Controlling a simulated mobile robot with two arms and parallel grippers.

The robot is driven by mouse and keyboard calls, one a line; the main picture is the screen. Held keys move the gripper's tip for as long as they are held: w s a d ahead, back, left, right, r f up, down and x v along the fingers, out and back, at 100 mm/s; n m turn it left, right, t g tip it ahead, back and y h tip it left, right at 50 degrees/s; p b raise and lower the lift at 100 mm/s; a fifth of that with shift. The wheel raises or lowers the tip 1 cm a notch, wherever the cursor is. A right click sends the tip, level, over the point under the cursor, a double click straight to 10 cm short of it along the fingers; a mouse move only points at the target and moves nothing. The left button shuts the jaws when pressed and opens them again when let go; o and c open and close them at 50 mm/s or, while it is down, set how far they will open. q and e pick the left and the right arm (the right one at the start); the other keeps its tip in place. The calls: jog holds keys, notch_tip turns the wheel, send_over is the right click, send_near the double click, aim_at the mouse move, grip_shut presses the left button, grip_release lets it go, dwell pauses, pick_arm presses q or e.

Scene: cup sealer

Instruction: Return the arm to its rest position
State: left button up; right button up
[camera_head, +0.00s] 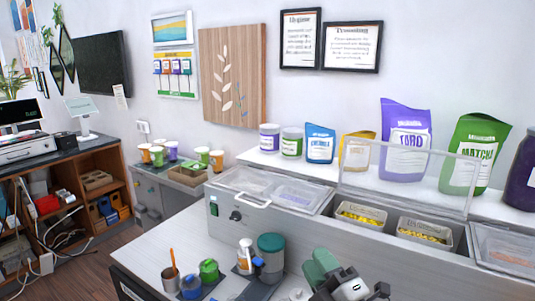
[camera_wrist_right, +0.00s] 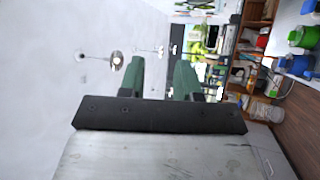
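My right gripper (camera_head: 319,264) shows at the bottom of the camera_head view, with green fingers and a white and dark body, just right of the grey container with a teal lid. Part of its arm is cut off by the lower edge. In the right wrist view my right gripper (camera_wrist_right: 158,77) has its two green fingers apart, with nothing between them. My left gripper is not in the camera_head view.
A container with a teal lid (camera_head: 271,258), a metal cup (camera_head: 170,280) and small jars stand on the near counter. A food bin counter with a raised clear lid (camera_head: 405,178) runs behind. Cups (camera_head: 217,160) stand on the back left cabinet.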

jog(key=s+d+f+m+g+h, duration=0.3)
jog(key=s+d+f+m+h, duration=0.15)
jog(key=f+m, duration=0.25)
jog(key=s+d+f+m+g+h, duration=0.2)
jog(key=s+d+f+m+h, duration=0.15)
jog(key=f+m+h, duration=0.3)
jog(key=s+d+f+m+g, duration=0.25)
jog(key=s+f+g, duration=0.25)
jog(key=s, duration=0.4)
jog(key=s+d+f+m+g, duration=0.1)
jog(key=s+f+m+g, duration=0.2)
jog(key=s+f+g, duration=0.5)
jog(key=s+f+b, duration=0.3)
jog(key=f+b, duration=0.3)
jog(key=f, duration=2.3)
jog(key=s+d+f+b, duration=0.1)
jog(key=s+f+b, duration=0.1)
jog(key=s+f, duration=0.6)
jog(key=s+d+f+b, duration=0.1)
jog(key=s+f+b, duration=0.1)
jog(key=s+f, duration=0.6)
notch_tip(320, 180, down, 5)
jog(key=shift+s+d+r, duration=0.1)
jog(key=shift+s+d, duration=0.1)
jog(key=shift+s, duration=0.1)
